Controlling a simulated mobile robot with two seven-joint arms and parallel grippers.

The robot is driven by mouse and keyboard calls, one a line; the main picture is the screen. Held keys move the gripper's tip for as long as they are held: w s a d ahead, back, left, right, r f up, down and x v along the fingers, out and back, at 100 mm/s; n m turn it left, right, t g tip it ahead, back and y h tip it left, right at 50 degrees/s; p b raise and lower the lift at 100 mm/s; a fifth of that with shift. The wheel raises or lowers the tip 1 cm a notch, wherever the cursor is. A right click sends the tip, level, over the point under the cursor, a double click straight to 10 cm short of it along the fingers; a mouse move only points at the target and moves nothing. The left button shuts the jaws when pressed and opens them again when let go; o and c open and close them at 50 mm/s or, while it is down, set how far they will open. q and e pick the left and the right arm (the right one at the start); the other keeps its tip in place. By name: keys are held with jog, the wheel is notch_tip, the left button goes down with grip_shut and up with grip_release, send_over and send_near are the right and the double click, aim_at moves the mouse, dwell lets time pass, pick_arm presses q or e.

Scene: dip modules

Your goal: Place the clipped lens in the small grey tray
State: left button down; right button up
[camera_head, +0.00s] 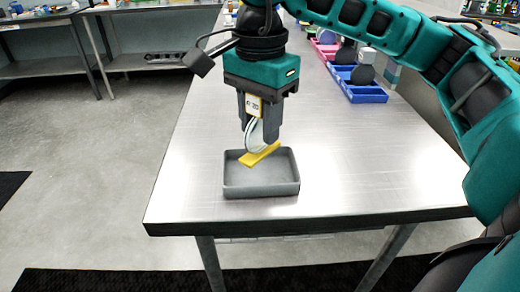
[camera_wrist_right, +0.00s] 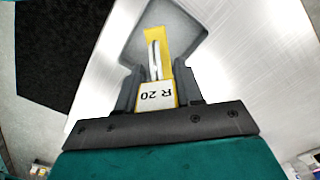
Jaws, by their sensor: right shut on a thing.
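The small grey tray (camera_head: 262,188) sits on the steel table near its front edge. My right gripper (camera_head: 262,138) is over the tray and shut on the clipped lens (camera_head: 254,135). The tray also shows beyond the fingers in the right wrist view (camera_wrist_right: 190,28). My left gripper is not in view.
A blue compartment tray (camera_head: 362,92) with dark round discs stands at the back right of the table, with a pink tray (camera_head: 322,48) behind it. The table surface (camera_head: 350,165) around the grey tray is clear.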

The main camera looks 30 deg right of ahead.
aim_at(260, 150)
notch_tip(260, 150, down, 5)
jog(key=shift+r+b, duration=0.15)
jog(key=shift+b, duration=0.15)
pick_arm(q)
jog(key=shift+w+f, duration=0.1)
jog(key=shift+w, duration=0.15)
pick_arm(e)
jog(key=shift+f, duration=0.2)
jog(key=o, duration=1)
jog(key=shift+o, duration=0.2)
jog(key=shift+r, duration=0.1)
jog(key=shift+r, duration=0.2)
pick_arm(q)
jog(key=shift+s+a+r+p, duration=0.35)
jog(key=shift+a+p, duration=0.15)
jog(key=shift+p, duration=0.55)
pick_arm(e)
notch_tip(260, 150, up, 12)
jog(key=shift+f, duration=0.1)
